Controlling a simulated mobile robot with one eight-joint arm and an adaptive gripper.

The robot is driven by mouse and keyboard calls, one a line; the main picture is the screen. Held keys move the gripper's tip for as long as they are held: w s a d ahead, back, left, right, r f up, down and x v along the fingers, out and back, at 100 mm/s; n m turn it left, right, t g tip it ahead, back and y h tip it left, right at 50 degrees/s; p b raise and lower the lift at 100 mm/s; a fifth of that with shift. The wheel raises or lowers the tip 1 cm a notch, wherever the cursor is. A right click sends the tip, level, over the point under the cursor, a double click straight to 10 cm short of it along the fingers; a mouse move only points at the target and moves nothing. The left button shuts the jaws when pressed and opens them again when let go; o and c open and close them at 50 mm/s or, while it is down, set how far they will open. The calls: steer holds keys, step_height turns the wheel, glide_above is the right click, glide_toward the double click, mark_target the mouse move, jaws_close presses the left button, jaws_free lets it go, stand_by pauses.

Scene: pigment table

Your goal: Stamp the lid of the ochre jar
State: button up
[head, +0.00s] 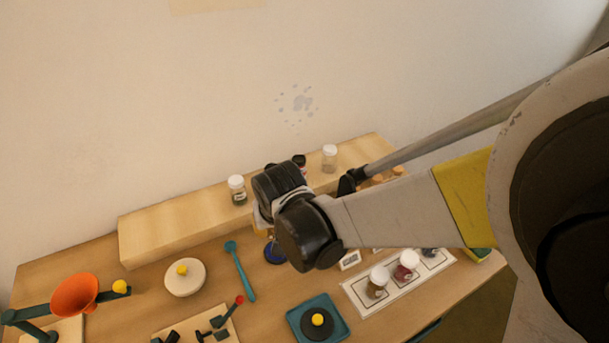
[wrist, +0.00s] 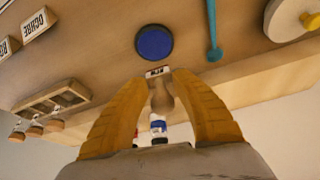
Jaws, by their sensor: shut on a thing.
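My gripper (wrist: 160,82) is shut on a stamp (wrist: 162,98) with a wooden handle; its pale printed face shows between the fingertips in the wrist view. A round blue ink pad (wrist: 154,42) lies just beyond the stamp, apart from it in the picture; it also shows in the head view (head: 275,254). A white-lidded jar with brownish contents (head: 377,282), perhaps the ochre one, stands on a white marked strip (head: 362,302). In the head view my arm hides most of the gripper and the stamp.
A red jar (head: 406,265) stands beside the brownish one. A wooden shelf (head: 170,222) along the wall holds more jars.

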steer(key=shift+d+f+b, duration=0.1)
steer(key=shift+f+b, duration=0.35)
steer(key=shift+f, duration=0.2)
steer(key=shift+f+b, duration=1.7)
steer(key=shift+f, duration=0.55)
steer(key=shift+f+b, duration=0.55)
step_height(320, 180, up, 7)
steer(key=p, duration=0.5)
steer(key=shift+r, duration=0.1)
steer(key=shift+d, duration=0.1)
